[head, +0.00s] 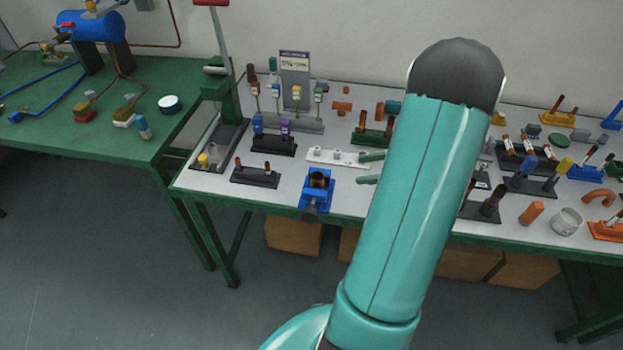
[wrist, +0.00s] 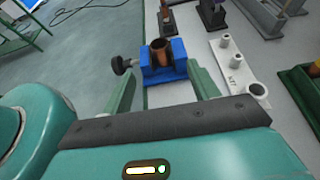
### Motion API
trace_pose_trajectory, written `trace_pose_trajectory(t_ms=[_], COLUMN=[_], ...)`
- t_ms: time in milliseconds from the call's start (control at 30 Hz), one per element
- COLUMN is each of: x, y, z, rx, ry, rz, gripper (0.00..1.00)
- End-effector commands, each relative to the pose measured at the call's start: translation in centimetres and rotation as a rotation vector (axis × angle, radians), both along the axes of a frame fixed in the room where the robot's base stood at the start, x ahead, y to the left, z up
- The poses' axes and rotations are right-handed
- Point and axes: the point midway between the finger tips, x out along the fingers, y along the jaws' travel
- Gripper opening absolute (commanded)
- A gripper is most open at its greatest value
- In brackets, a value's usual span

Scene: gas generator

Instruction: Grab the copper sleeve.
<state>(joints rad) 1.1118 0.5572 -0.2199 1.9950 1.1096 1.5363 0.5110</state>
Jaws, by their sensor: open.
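The copper sleeve (head: 319,178) is a short brown upright tube held in a blue vise (head: 316,197) near the front edge of the white-topped table. In the wrist view the copper sleeve (wrist: 160,50) stands between the jaws of the blue vise (wrist: 151,71), its open top showing. My gripper (head: 361,168) is open and empty, to the right of the vise in the head view. In the wrist view the two green fingers of my gripper (wrist: 161,69) are spread, with the sleeve ahead between their tips and apart from them. The sleeve's lower part is hidden by the vise.
A white rack with pegs (head: 337,158) lies close beside my fingers. A black stand (head: 255,177) is left of the vise, and a green press (head: 225,100) rises further left. The vise handle (wrist: 122,65) sticks out past the table edge. My arm hides part of the table.

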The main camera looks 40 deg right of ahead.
Motion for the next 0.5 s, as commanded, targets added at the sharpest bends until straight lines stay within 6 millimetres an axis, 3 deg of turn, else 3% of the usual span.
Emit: trace_pose_trajectory(t_ms=[300,500], x=[3.9,5.4], y=[3.5,4.5], z=[-2.3,-3.0], rx=[0.001,-0.002], ry=[0.002,0.001], rz=[-0.002,-0.002], gripper=[0.60,0.60])
